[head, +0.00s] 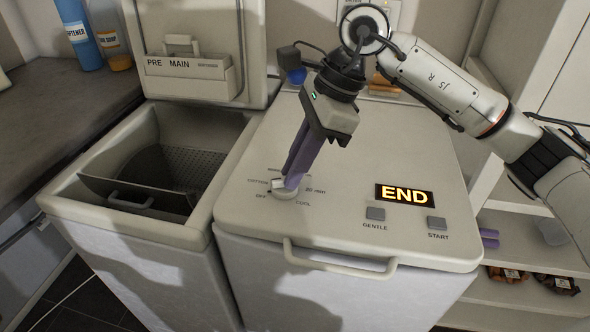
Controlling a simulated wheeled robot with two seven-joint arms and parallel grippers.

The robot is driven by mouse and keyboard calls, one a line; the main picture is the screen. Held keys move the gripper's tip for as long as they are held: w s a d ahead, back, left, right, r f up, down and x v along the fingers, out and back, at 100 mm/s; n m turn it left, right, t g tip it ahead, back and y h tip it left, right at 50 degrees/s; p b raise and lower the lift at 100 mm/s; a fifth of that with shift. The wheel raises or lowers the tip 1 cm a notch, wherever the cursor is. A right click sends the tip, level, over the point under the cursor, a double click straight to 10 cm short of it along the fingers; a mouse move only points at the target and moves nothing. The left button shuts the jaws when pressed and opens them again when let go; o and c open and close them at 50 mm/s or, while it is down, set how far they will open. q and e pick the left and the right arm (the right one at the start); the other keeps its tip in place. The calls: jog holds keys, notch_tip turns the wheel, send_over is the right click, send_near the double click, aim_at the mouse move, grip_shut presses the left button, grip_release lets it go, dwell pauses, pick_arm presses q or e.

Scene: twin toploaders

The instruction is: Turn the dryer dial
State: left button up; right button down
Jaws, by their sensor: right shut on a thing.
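The dryer (350,190) is the closed white toploader on the right. Its dial (284,189) is a round pale knob near the front left of the top, with labels around it including OFF, COOL, COTTON and 20 min. My right gripper (290,180) comes down from above, tilted, and its purple fingers are shut on the dial. The fingers hide part of the dial, so I cannot tell its exact setting. The display (404,196) reads END in lit letters. My left gripper is not in view.
The GENTLE button (376,214) and START button (437,223) sit right of the dial. A handle (338,262) runs along the dryer's front edge. The washer (75,200) at left has its lid up. Bottles (79,36) stand on the left counter.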

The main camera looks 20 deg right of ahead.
jog(key=shift+w+n+g, duration=0.25)
jog(key=shift+n+g, duration=0.15)
jog(key=shift+n, duration=0.8)
jog(key=c, duration=1.8)
grip_release()
jog(key=shift+o, duration=0.2)
jog(key=v, duration=1)
jog(key=shift+r, duration=0.2)
